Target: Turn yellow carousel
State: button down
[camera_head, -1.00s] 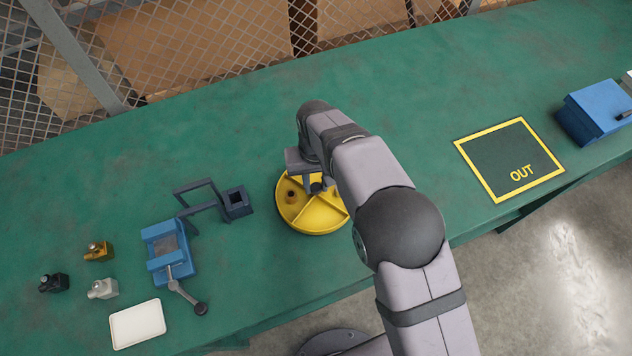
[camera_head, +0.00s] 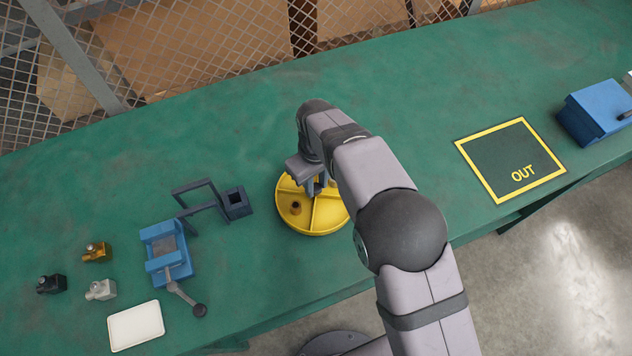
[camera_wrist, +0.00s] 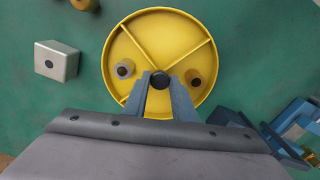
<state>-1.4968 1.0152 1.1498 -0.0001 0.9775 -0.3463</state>
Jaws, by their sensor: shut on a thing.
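The yellow carousel (camera_head: 318,222) is a round, shallow tray on the green bench, split by raised dividers. It also shows in the wrist view (camera_wrist: 150,30). My gripper (camera_wrist: 160,84) is over its middle, with its two fingers shut on the dark round centre knob (camera_wrist: 160,77). In the head view my gripper (camera_head: 317,187) and arm hide the carousel's far and right parts. A brown cylindrical part (camera_wrist: 195,79) and a grey cylindrical part (camera_wrist: 124,69) sit in separate compartments on either side of the knob. The brown part (camera_head: 296,208) also shows in the head view.
A dark bracket with a square socket (camera_head: 236,203) stands close left of the carousel. Farther left are a blue vise (camera_head: 165,250), a white tray (camera_head: 135,326) and several small fittings (camera_head: 97,252). The yellow-framed OUT square (camera_head: 510,160) on the right is empty.

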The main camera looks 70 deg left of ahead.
jog(key=shift+r+n, duration=0.1)
jog(key=shift+n, duration=2.1)
jog(key=shift+a+n, duration=0.1)
jog(key=shift+n, duration=1.7)
jog(key=shift+n+b, duration=0.3)
jog(key=shift+n, duration=10.3)
jog(key=c, duration=1.5)
grip_release()
